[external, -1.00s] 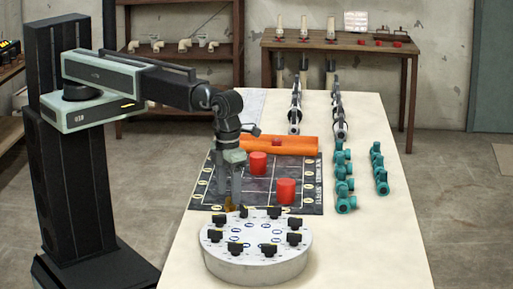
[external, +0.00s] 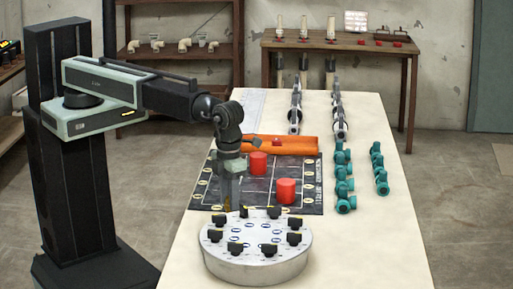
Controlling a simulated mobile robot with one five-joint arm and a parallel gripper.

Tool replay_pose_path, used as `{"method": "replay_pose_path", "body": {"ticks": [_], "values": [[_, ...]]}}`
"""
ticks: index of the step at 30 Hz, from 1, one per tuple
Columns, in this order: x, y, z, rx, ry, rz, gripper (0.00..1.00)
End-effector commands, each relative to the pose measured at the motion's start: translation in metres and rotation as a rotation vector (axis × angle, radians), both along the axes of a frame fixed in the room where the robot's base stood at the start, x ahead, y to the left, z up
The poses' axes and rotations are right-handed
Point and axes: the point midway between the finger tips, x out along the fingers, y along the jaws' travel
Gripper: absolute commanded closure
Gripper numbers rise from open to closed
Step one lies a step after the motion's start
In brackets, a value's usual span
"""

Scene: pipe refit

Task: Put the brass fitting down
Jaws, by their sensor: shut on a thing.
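The fingers hide most of the fitting. I cannot tell whether the fitting touches the mat or hangs just above it. It is just behind the round white turntable (external: 258,269).
Two red cylinders (external: 287,190) stand on the mat. An orange tray (external: 295,145) lies along its far edge. The turntable carries several black knobs. Teal valves (external: 345,185) and grey pipe parts (external: 295,110) stand to the right and behind. The table's near right is clear.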

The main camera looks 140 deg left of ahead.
Motion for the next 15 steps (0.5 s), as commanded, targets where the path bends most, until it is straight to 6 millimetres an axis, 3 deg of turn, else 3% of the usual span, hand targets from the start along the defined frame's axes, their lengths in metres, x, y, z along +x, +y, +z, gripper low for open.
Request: {"method": "replay_pose_path", "body": {"ticks": [9, 15], "values": [[0.000, 0.000, 0.042, -0.002, 0.000, -0.001, 1.00], [-0.051, -0.007, 0.037, -0.002, 0.001, -0.001, 1.00]]}}
